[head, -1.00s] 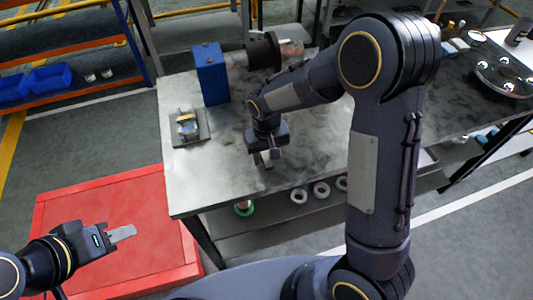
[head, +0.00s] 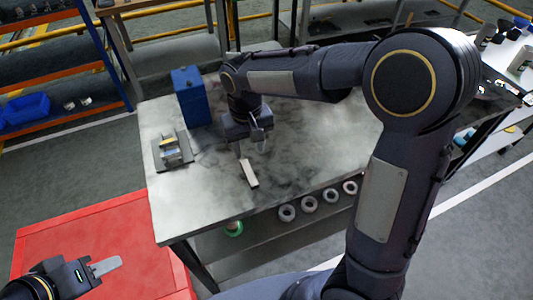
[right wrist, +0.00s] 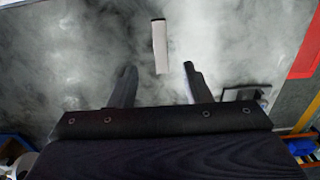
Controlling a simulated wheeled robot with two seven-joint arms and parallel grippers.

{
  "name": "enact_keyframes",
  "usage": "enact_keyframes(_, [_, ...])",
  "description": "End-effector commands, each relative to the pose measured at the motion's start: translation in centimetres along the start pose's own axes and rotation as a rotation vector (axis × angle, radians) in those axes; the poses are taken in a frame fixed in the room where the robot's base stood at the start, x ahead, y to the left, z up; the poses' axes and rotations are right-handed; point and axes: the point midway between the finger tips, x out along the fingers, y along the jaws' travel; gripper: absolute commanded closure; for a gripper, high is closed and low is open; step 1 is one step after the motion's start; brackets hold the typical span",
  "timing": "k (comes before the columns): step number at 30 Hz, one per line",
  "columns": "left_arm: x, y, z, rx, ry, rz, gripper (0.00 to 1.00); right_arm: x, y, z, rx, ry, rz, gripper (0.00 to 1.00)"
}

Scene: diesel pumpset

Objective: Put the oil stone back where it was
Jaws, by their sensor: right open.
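The oil stone appears to be the small pale bar (head: 249,173) lying flat on the metal table near its front edge. It also shows in the right wrist view (right wrist: 160,48), dark at its far end. My right gripper (head: 252,147) is open and empty, raised above the table behind the bar. In the right wrist view, the bar lies beyond and between the two spread fingers (right wrist: 159,70), apart from them. My left gripper (head: 105,266) is over the red platform at lower left; its fingers overlap in this view, and nothing is visibly held.
A blue box (head: 190,96) stands at the table's back left. A grey holder with small parts (head: 172,151) sits at the left side. Several rings (head: 309,204) lie on the shelf below. The metal tabletop (head: 310,150) right of the bar is clear.

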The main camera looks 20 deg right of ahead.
Motion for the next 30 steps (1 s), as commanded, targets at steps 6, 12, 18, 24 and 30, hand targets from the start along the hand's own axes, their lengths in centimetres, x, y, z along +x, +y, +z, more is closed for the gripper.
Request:
enact_keyframes(6, [0.0, 0.0, 0.0, 0.0, 0.0, 0.0, 0.64, -1.1, 1.3, 1.2, 0.018, 0.018, -0.046, 0.56])
enact_keyframes(12, [0.0, 0.0, 0.0, 0.0, 0.0, 0.0, 0.64, -4.4, 5.3, 7.6, 0.079, 0.123, -0.219, 0.56])
enact_keyframes(18, [0.0, 0.0, 0.0, 0.0, 0.0, 0.0, 0.64, -5.7, 7.2, 15.3, 0.135, 0.3, -0.338, 0.56])
enact_keyframes(24, [0.0, 0.0, 0.0, 0.0, 0.0, 0.0, 0.64, -4.8, 7.0, 19.9, 0.169, 0.435, -0.361, 0.56])
enact_keyframes(30, [0.0, 0.0, 0.0, 0.0, 0.0, 0.0, 0.64, -4.2, 6.8, 21.0, 0.178, 0.478, -0.359, 0.56])
